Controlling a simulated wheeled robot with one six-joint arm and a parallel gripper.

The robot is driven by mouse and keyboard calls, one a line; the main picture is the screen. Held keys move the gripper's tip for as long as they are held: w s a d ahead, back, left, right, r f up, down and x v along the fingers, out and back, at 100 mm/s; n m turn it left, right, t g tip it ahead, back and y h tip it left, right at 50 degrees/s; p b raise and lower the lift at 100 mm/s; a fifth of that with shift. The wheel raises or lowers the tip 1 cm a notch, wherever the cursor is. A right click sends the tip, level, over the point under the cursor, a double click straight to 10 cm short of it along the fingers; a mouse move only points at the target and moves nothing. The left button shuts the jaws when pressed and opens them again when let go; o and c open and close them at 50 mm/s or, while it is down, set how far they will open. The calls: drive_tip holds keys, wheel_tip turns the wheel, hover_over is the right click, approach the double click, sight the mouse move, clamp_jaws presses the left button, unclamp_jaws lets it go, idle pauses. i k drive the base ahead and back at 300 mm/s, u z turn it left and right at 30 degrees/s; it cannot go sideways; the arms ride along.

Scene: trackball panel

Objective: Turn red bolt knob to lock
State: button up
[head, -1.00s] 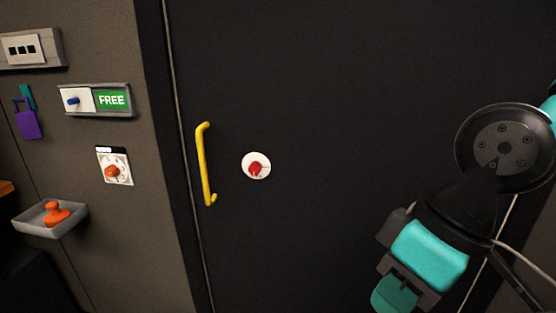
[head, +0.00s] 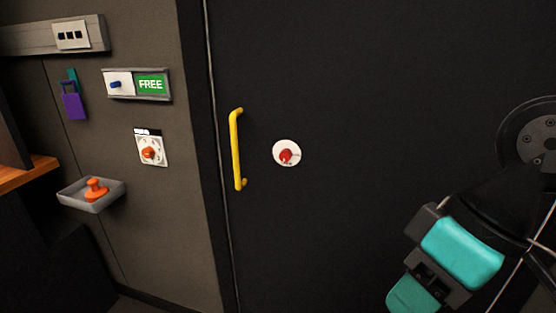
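The red bolt knob (head: 286,157) sits in the middle of a round white plate (head: 292,145) on a black door (head: 390,80). Its exact turn angle is too small to tell. My gripper (head: 412,297), with teal and dark parts, is at the lower right of the head view. It is well to the right of and below the knob and does not touch it. Its fingertips are partly cut off by the bottom edge, so its opening is not clear.
A yellow handle (head: 236,150) stands left of the knob. On the left wall are a FREE sign with blue slider (head: 137,84), an orange rotary switch (head: 151,149), a purple padlock (head: 74,106), a switch box (head: 72,36) and a tray (head: 107,197) with an orange joystick-like knob (head: 95,188).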

sight(286, 155)
drive_tip(key=u, duration=0.8)
drive_tip(key=k, duration=1.05)
drive_tip(key=u, duration=1.6)
drive_tip(key=i, duration=1.25)
drive_tip(key=z, duration=0.8)
drive_tip(key=i, duration=0.65)
drive_tip(key=z, duration=1.25)
drive_tip(key=i, duration=0.45)
drive_tip(key=z, duration=0.35)
